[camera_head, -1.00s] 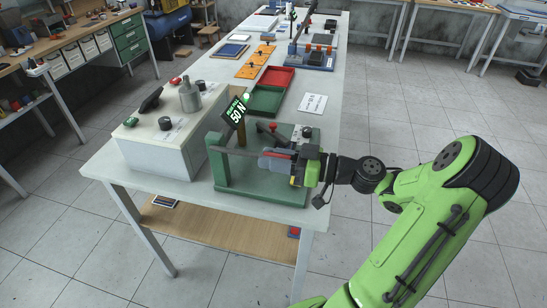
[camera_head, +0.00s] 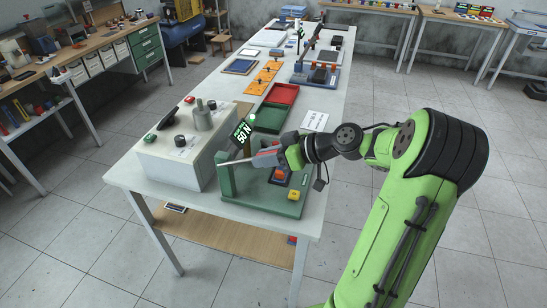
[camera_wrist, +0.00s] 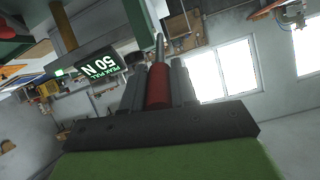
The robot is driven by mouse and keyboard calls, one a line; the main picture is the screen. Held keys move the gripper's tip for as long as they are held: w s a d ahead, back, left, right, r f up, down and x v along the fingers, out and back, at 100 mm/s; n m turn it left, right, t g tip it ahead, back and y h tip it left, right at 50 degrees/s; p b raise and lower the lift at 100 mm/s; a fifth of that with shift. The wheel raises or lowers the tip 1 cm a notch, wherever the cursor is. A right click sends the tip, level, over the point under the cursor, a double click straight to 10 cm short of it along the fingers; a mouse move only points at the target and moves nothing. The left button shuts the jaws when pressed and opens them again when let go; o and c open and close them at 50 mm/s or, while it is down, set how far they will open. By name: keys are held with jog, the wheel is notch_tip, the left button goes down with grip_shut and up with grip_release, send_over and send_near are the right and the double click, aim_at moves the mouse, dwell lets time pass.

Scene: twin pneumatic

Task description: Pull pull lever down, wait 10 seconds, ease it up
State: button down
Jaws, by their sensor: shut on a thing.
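The pull lever (camera_head: 235,162) is a thin metal rod with a red grip on a green stand (camera_head: 245,196) at the near end of the bench. It slopes slightly up toward my gripper. My gripper (camera_head: 266,156) is shut around the lever's red grip, above the stand's base. In the wrist view the red grip (camera_wrist: 157,88) lies between the two grey fingers, and the bare rod runs on beyond them. A tilted black display (camera_head: 242,133) with a green light reads "50 N"; in the wrist view the display (camera_wrist: 101,66) reads "PEAK PULL 50 N".
A pale box (camera_head: 170,163) with knobs and a metal cylinder stands left of the stand. Behind are a green tray (camera_head: 268,118), a red tray (camera_head: 283,94) and a white card (camera_head: 314,121).

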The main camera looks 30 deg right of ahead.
jog(key=w+r+g+h+p, duration=0.1)
jog(key=a+r+g+h+p, duration=0.1)
jog(key=r+p, duration=0.1)
jog(key=w+a+r+g+p, duration=0.1)
jog(key=r+p, duration=0.1)
jog(key=shift+w+a+r+h, duration=0.1)
jog(key=shift+w+a+h, duration=0.1)
jog(key=shift+w+h, duration=0.15)
jog(key=shift+w+a+r+g+h+p, duration=0.7)
jog(key=shift+w+g+h+p, duration=0.25)
jog(key=shift+p, duration=0.35)
jog(key=shift+s, duration=0.1)
jog(key=shift+f, duration=0.1)
jog(key=c, duration=0.9)
grip_release()
jog(key=p+v, duration=0.4)
jog(key=v, duration=1.1)
jog(key=shift+s+d+r, duration=0.15)
jog(key=shift+d+r, duration=0.1)
jog(key=shift+d, duration=0.1)
